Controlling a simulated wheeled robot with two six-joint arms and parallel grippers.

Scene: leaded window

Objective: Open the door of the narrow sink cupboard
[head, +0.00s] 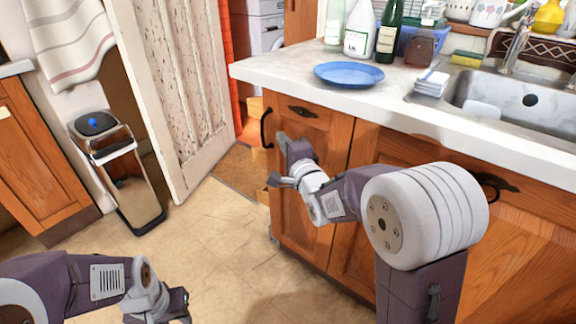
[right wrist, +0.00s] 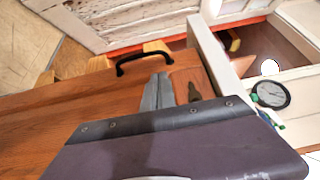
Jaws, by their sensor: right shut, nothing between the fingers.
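The narrow sink cupboard (head: 315,147) is the wooden front at the left end of the counter, and its door appears closed. A black bar handle (head: 266,128) stands upright at its left edge; it also shows in the right wrist view (right wrist: 143,57). A dark ornate pull (head: 302,111) sits near the top of the front. My right gripper (head: 281,139) is shut and empty, in front of the cupboard, right of and slightly below the bar handle, apart from it. Its closed fingers show in the right wrist view (right wrist: 158,92). My left gripper (head: 184,304) is low at the left; its fingers are unclear.
The white counter (head: 270,73) overhangs the cupboard and holds a blue plate (head: 349,74), bottles and a sink (head: 525,98). A metal bin (head: 122,170) and a worn pale door (head: 185,85) stand at the left. The tiled floor (head: 200,235) before the cupboard is clear.

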